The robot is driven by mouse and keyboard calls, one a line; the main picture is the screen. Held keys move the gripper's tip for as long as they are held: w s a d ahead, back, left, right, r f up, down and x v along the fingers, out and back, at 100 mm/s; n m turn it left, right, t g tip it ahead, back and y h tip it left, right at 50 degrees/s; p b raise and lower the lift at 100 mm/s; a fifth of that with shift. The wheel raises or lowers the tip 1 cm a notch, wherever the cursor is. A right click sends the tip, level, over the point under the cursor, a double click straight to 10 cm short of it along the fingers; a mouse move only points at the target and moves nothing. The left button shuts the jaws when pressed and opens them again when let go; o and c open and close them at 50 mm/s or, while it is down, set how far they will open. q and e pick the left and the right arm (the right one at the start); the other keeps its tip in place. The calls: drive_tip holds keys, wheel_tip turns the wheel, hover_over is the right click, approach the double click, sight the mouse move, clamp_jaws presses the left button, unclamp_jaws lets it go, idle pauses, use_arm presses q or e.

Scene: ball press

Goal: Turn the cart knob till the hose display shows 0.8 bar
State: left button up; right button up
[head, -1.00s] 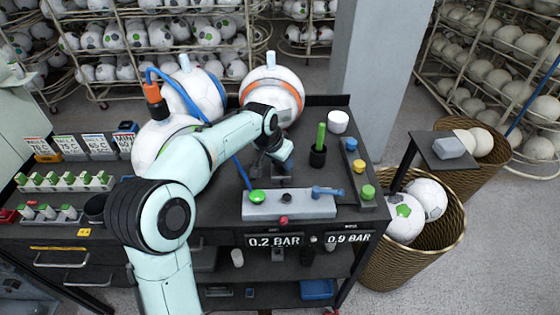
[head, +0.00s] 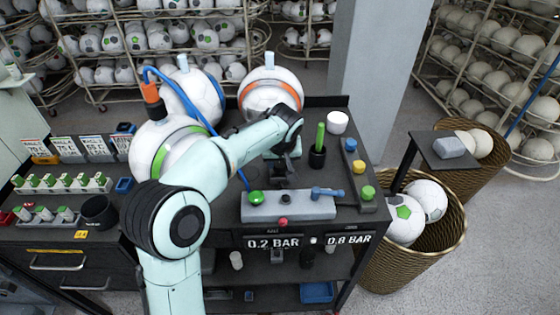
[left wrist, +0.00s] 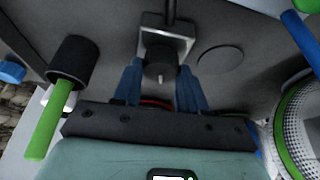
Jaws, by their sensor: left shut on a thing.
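The cart knob (left wrist: 160,62) is black with a pale pointer and sits at a square metal plate (left wrist: 178,27) in the left wrist view. My left gripper (left wrist: 162,85) has its two blue fingers on either side of the knob and is shut on it. In the head view my left gripper (head: 281,160) reaches down onto the cart top, and the arm hides much of the knob. The right-hand display (head: 349,239) on the cart front reads 0.8 BAR; its small label is hard to read. The left-hand display (head: 273,243) reads 0.2 BAR. My right gripper is not in view.
A grey block with a green button (head: 256,197) and a blue lever (head: 328,192) lies in front of the gripper. A black cup with a green stick (head: 320,137) stands to the right. Balls (head: 272,92) stand behind, with a blue hose (head: 179,92) nearby.

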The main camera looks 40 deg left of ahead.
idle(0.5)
use_arm(q)
drive_tip(key=o, duration=1.1)
drive_tip(key=shift+c, duration=0.2)
drive_tip(key=shift+r, duration=0.1)
drive_tip(key=p+v, duration=0.1)
drive_tip(key=v, duration=1.2)
drive_tip(key=shift+r, duration=0.2)
